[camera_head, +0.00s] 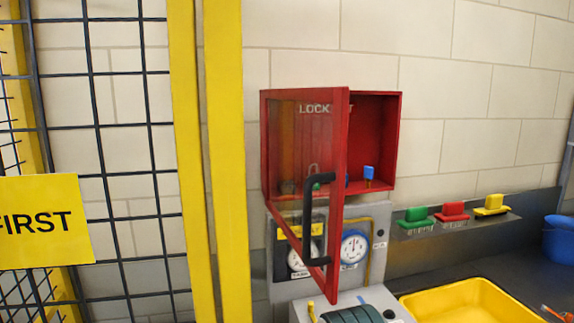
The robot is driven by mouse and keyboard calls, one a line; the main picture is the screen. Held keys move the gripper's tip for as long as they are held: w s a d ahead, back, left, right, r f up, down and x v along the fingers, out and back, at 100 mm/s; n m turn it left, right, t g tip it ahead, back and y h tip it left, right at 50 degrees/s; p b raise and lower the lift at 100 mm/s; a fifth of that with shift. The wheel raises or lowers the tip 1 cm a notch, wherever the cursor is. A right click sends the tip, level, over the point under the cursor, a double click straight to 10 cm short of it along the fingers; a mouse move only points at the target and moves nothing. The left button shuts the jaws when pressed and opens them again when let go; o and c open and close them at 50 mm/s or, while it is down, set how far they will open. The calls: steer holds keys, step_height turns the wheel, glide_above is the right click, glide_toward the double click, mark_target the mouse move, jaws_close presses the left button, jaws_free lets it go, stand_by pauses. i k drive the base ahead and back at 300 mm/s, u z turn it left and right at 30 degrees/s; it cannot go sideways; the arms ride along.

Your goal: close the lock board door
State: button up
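The lock board (399,140) is a red wall cabinet marked "LOCK", with its right part uncovered. Its door (338,150) has a red frame and a clear panel. The door stands open, swung out from the left side toward me, with its free edge near the middle of the opening in the picture. A black bar handle (307,220) is on the door near that free edge. A blue item (369,173) and other small items are inside the cabinet. My gripper is not in view, and nothing is seen touching the door.
Below the cabinet is a grey panel with gauges (355,247), partly behind the door. A grey box with a dark green ribbed part (352,308) stands beneath. Yellow posts (225,160) and mesh fence are left.

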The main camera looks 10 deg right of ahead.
mark_target(338, 97)
steer(key=z, duration=0.5)
steer(key=k, duration=1.2)
steer(key=z, duration=0.05)
steer(key=i, duration=0.55)
steer(key=u, duration=0.55)
